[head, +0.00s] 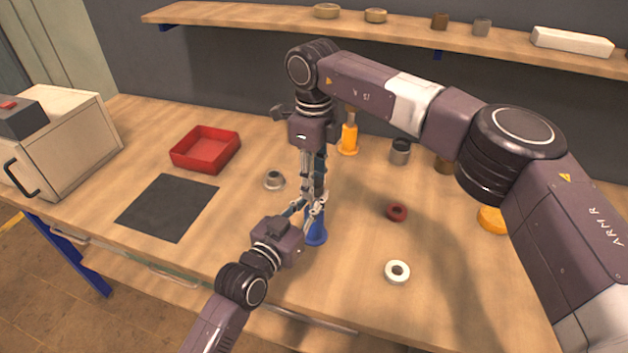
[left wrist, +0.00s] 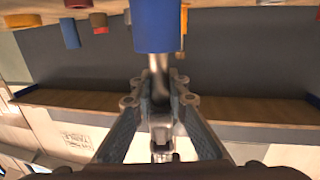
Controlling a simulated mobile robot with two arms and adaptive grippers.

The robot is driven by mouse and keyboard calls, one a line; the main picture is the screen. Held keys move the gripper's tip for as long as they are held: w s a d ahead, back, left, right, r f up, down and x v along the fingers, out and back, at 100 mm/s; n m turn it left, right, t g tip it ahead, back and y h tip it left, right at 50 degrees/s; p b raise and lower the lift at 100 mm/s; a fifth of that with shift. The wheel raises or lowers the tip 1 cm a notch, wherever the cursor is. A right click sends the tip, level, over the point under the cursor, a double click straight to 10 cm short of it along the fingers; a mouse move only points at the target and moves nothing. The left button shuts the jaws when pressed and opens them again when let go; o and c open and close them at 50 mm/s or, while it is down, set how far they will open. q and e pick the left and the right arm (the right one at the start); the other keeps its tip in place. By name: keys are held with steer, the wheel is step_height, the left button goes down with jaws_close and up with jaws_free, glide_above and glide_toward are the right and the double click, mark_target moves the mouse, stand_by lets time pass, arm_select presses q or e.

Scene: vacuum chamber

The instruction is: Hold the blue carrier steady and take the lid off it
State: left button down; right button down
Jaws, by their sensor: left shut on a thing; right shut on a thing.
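The blue carrier (head: 316,232) stands upright on the wooden table, in front of me near the middle. In the left wrist view its blue body (left wrist: 158,25) is at the top, with a metal neck below it in the picture. My left gripper (head: 311,208) is shut on this neck, just above the blue body. My right gripper (head: 318,198) points straight down from above and is shut at the carrier's top, close to the left fingers. The lid is hidden by the fingers, so its seat on the carrier cannot be seen.
An orange carrier (head: 348,139) stands behind. A metal part (head: 274,180), red ring (head: 396,212), white ring (head: 397,272) and grey cup (head: 400,152) are spread around. A red tray (head: 184,158) and black mat (head: 150,210) lie left; the mat is bare.

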steer(key=n, duration=0.9)
steer(key=shift+r+n, duration=0.1)
steer(key=shift+n, duration=0.2)
steer(key=n, duration=0.5)
steer(key=shift+n, duration=0.3)
steer(key=n, duration=0.4)
steer(key=shift+n, duration=0.3)
steer(key=shift+r, duration=0.2)
steer(key=shift+r, duration=0.9)
steer(key=shift+r, duration=0.15)
steer(key=shift+r, duration=1.9)
arm_select(q)
steer(key=c, duration=1.8)
jaws_free()
